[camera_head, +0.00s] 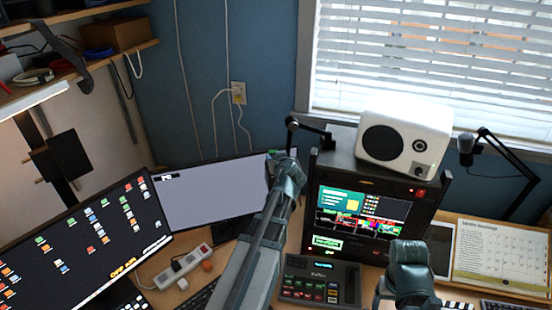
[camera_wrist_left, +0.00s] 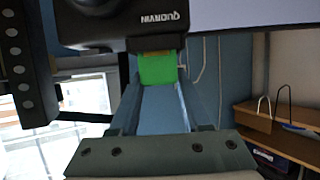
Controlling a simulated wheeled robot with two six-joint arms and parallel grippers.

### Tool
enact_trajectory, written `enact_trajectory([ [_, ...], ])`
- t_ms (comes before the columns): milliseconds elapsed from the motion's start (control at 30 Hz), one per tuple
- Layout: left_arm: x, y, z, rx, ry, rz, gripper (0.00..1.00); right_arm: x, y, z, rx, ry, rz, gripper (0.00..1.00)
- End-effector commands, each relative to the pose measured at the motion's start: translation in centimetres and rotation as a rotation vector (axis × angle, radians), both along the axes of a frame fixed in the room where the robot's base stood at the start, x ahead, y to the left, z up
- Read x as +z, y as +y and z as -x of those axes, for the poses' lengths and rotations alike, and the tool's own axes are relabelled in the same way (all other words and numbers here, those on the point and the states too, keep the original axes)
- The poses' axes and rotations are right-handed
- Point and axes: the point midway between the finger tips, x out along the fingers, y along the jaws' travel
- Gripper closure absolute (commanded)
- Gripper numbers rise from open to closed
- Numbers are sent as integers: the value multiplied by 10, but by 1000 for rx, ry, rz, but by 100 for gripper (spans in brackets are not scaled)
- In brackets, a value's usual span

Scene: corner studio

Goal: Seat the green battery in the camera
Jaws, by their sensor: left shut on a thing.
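The camera (camera_wrist_left: 120,22) is a dark body with white lettering, upside down at the top of the left wrist view. The green battery (camera_wrist_left: 158,69) is right below its underside, and a thin brownish strip shows between them. I cannot tell how far the battery's upper end goes in. My left gripper (camera_wrist_left: 157,84) is shut on the battery, one finger on each side. In the head view my left gripper (camera_head: 289,168) is raised in front of the monitor, and the camera is mostly hidden there. My right gripper (camera_head: 408,252) is low at the right; its fingertips are hidden.
A jointed black arm (camera_head: 310,128) reaches left from the rack (camera_head: 430,190), which carries a white speaker (camera_head: 405,142). Monitors (camera_head: 212,190) stand behind and left of my left arm. A control panel (camera_head: 318,281) and a power strip (camera_head: 183,266) lie on the desk.

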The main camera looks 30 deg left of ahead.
Motion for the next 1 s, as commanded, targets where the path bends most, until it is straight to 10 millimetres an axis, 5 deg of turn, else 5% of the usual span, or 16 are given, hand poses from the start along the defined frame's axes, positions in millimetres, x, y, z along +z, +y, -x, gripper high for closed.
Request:
enact_trajectory([
  [333,-1,0,0,0,-1,-1,100,-2,0,0,0,0,0,23],
  [367,-1,0,0,0,-1,-1,48,-2,0,0,0,0,0,23],
  [533,-2,0,0,0,0,0,18,-2,0,0,0,0,0,23],
  [1000,2,0,6,0,0,0,18,2,0,0,0,0,0,23],
])
